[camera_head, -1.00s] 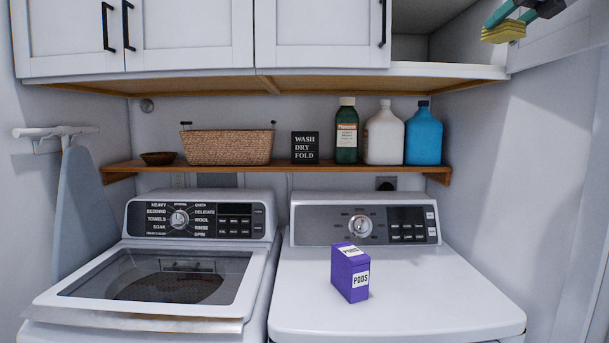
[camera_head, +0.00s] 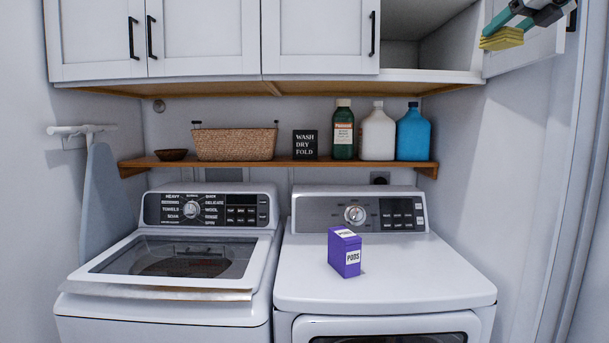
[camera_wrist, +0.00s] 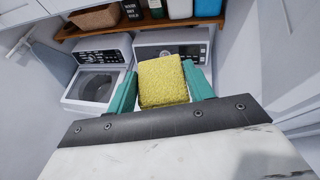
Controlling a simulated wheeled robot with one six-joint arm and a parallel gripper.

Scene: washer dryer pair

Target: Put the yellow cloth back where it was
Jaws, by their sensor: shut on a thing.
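The yellow cloth (camera_head: 501,39) is a folded, textured block at the top right of the head view. The inside of the open compartment is only partly in view, and the part I see looks empty.
An open cabinet door (camera_head: 530,50) stands at the right, close to my gripper. Below, a wooden shelf (camera_head: 285,163) holds a basket (camera_head: 236,145), a sign and several bottles. A purple pods box (camera_head: 344,254) stands on the dryer (camera_head: 400,270). The washer (camera_head: 170,318) is at left.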

